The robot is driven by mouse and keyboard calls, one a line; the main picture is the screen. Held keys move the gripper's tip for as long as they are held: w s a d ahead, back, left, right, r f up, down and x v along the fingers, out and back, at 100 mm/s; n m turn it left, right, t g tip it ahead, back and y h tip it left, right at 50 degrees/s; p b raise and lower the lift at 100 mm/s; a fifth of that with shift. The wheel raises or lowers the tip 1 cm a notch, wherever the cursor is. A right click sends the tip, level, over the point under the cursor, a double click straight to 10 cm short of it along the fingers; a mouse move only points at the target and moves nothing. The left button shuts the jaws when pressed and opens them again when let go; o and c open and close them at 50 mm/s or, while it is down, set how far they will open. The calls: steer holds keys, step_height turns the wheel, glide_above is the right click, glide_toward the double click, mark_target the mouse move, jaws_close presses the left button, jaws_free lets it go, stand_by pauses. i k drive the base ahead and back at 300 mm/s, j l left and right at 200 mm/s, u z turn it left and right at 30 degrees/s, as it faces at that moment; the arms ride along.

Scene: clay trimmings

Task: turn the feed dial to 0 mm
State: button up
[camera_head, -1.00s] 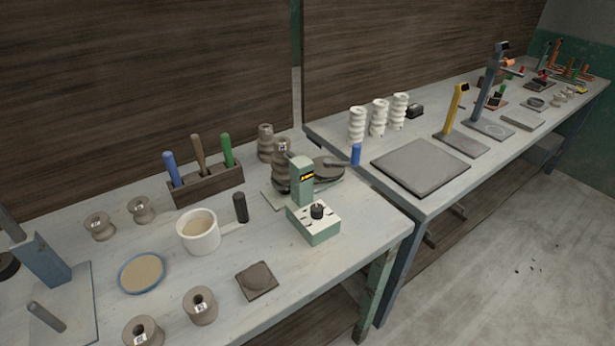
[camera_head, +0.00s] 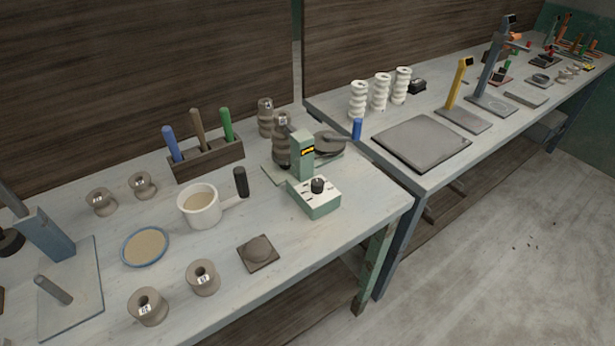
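The feed dial is a small black knob (camera_head: 317,185) on the white top of a green control box (camera_head: 318,208). The box stands near the right end of the near workbench. Marks ring the knob, but they are too small to read, so I cannot tell its setting. My gripper is not in view.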

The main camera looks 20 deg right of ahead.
mark_target(317, 183)
steer(key=i+z, duration=0.15)
steer(key=z, duration=0.25)
steer(key=i+j+z, duration=0.15)
steer(key=z, duration=0.2)
steer(key=i+j+z, duration=0.1)
steer(key=z, duration=0.3)
steer(key=j, duration=0.1)
